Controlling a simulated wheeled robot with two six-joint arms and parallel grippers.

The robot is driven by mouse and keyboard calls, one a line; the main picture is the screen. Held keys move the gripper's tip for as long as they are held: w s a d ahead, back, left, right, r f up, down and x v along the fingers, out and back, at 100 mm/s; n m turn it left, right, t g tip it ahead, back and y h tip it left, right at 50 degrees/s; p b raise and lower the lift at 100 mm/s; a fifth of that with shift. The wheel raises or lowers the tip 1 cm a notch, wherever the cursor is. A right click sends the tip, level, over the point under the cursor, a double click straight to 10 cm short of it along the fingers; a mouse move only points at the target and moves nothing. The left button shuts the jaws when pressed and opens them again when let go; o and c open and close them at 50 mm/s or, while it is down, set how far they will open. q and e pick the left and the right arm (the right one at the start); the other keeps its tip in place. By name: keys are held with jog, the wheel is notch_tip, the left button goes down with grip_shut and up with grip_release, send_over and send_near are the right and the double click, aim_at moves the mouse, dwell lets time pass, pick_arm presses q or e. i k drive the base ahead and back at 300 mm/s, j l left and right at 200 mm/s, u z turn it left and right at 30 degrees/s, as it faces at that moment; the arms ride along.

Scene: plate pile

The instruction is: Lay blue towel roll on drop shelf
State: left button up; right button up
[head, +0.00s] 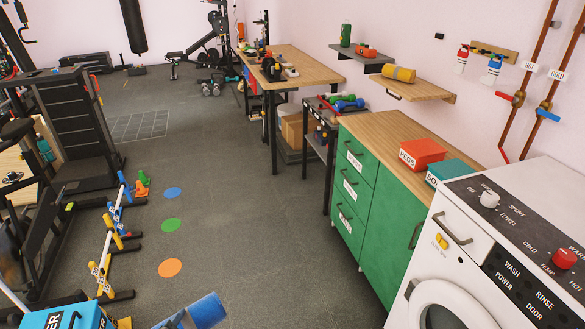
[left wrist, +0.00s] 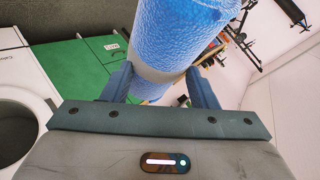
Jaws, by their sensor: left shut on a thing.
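The blue towel roll (head: 207,311) shows at the bottom edge of the head view. In the left wrist view the same roll (left wrist: 178,25), with a grey band around it, lies between the two fingers. My left gripper (left wrist: 161,86) is shut on it at the band. In the head view only a little of this gripper shows beside the roll. A wooden wall shelf with a handle under its front (head: 420,91), likely the drop shelf, is level at the upper right. A yellow roll (head: 399,74) lies on it. My right gripper is not in view.
Green cabinets (head: 384,217) with a wooden top stand below the shelf, bearing a red box (head: 422,153) and a teal box (head: 452,171). A white washer (head: 500,235) stands at the right. A dark shelf (head: 362,57) is further back.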

aim_at(414, 89)
jog(key=i+j+z, duration=0.15)
jog(key=i, duration=0.35)
jog(key=i+j+z, duration=0.15)
jog(key=i, duration=0.35)
jog(key=i+j+z, duration=0.15)
jog(key=z, duration=0.3)
jog(key=i+j+z, duration=0.25)
jog(key=z, duration=0.25)
jog(key=i+j+z, duration=0.25)
jog(key=z, duration=0.2)
jog(key=i+j+z, duration=0.1)
jog(key=j+z, duration=0.4)
jog(key=l, duration=0.1)
